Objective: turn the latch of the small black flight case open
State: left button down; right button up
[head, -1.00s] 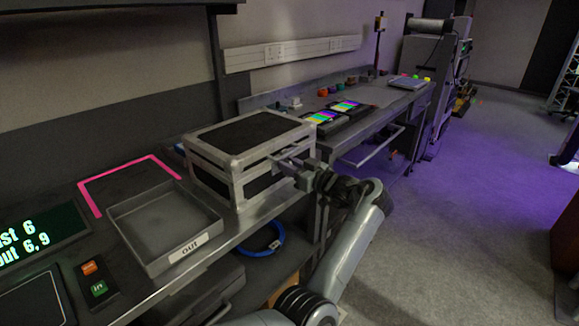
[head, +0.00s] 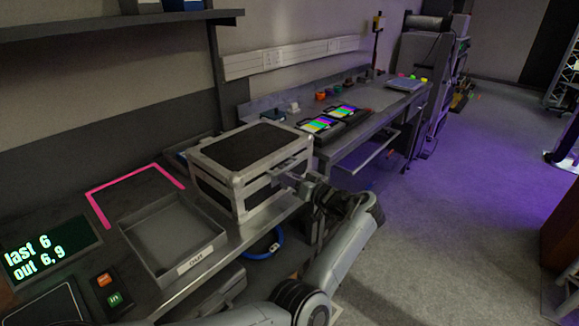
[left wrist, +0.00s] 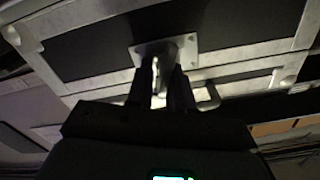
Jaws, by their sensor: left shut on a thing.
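The small black flight case (head: 250,146), with black panels and silver metal edging, stands on the bench left of centre in the head view. My left gripper (head: 281,176) is at the case's front face, near its right end. In the left wrist view, the fingers (left wrist: 163,86) are shut on the latch, just in front of its square metal plate (left wrist: 165,50). The fingers hide most of the latch, so I cannot tell its exact angle. The case lid is down. My right gripper is not in view.
A grey tray (head: 172,236) stands on the bench left of the case. Behind it is a pink outline (head: 93,207); a display (head: 45,250) and orange and green buttons (head: 109,290) lie farther left. A blue coil (head: 272,243) hangs below the bench.

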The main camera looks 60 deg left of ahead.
pick_arm(q)
jog(key=m+p, duration=0.1)
jog(key=r+m+p, duration=0.1)
jog(key=shift+m, duration=0.3)
jog(key=m, duration=0.1)
jog(key=m+p, duration=0.1)
jog(key=m, duration=0.1)
jog(key=shift+w+a+f+m+p, duration=0.1)
jog(key=shift+f+m+p, duration=0.1)
jog(key=shift+m+p, duration=0.1)
jog(key=m, duration=0.4)
jog(key=shift+f+p, duration=0.2)
jog(key=shift+p, duration=0.1)
jog(key=shift+f+m, duration=0.15)
jog(key=shift+m, duration=1.15)
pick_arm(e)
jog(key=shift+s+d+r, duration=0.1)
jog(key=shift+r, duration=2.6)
pick_arm(q)
jog(key=c, duration=1.2)
grip_release()
jog(key=shift+c, duration=0.2)
jog(key=shift+f, duration=0.2)
jog(key=shift+f, duration=0.15)
